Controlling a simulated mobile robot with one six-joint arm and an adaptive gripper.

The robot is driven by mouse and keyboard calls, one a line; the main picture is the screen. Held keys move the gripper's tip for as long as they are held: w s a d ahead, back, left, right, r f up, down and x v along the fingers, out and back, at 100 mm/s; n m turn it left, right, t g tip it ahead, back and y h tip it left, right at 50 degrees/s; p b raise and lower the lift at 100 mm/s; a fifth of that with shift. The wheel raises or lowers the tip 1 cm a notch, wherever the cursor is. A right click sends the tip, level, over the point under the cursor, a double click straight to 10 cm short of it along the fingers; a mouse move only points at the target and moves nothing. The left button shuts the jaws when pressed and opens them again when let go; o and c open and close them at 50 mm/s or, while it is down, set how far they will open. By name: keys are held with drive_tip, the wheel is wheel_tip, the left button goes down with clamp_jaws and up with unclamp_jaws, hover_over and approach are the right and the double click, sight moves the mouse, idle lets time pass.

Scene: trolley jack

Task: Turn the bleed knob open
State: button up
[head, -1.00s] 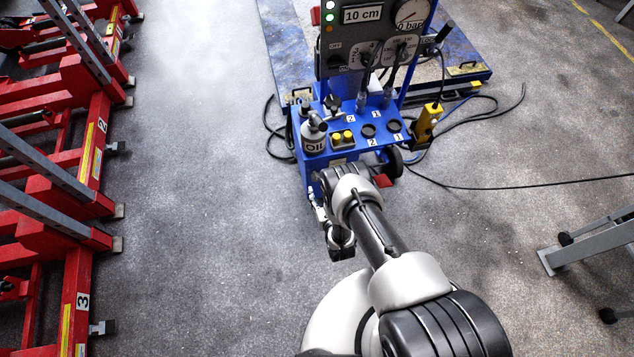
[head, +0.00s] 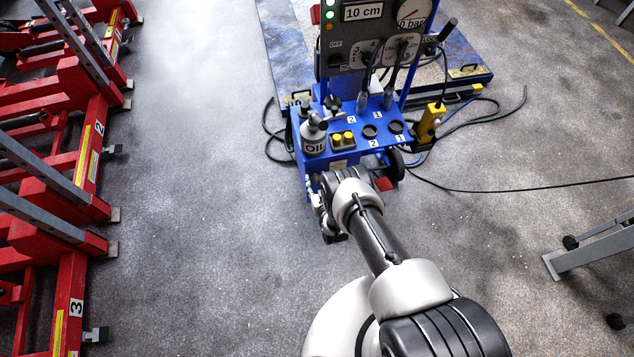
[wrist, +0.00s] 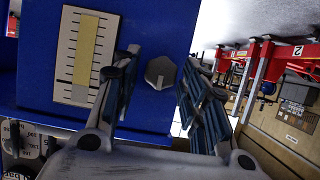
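The bleed knob, a small grey faceted knob (wrist: 160,72), sits on the blue side panel (wrist: 155,25) of the trolley in the wrist view. My gripper (wrist: 156,72) is open, with one finger on either side of the knob in the picture. Gaps show between the knob and both fingers. I cannot tell how far the fingertips are from the panel. In the head view my gripper (head: 327,222) is low beside the front left of the blue trolley (head: 312,165), partly behind my wrist. The knob is hidden there.
A scale strip (wrist: 82,55) is on the panel left of the knob. Red lift frames (head: 75,190) line the left. Black cables (head: 480,190) lie right. Floor between frames and trolley is clear.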

drive_tip(key=c, duration=0.8)
drive_tip(key=shift+o, duration=0.2)
drive_tip(key=shift+d, duration=0.1)
drive_tip(key=m+y+b, duration=0.2)
drive_tip(key=m, duration=0.1)
drive_tip(key=shift+d+f, duration=0.2)
drive_tip(key=m+y, duration=0.2)
drive_tip(key=m, duration=0.2)
drive_tip(key=shift+d+y, duration=0.1)
drive_tip(key=shift+y, duration=0.3)
drive_tip(key=shift+m, duration=0.3)
drive_tip(key=o, duration=1.1)
drive_tip(key=shift+w, duration=0.1)
drive_tip(key=shift+c, duration=0.2)
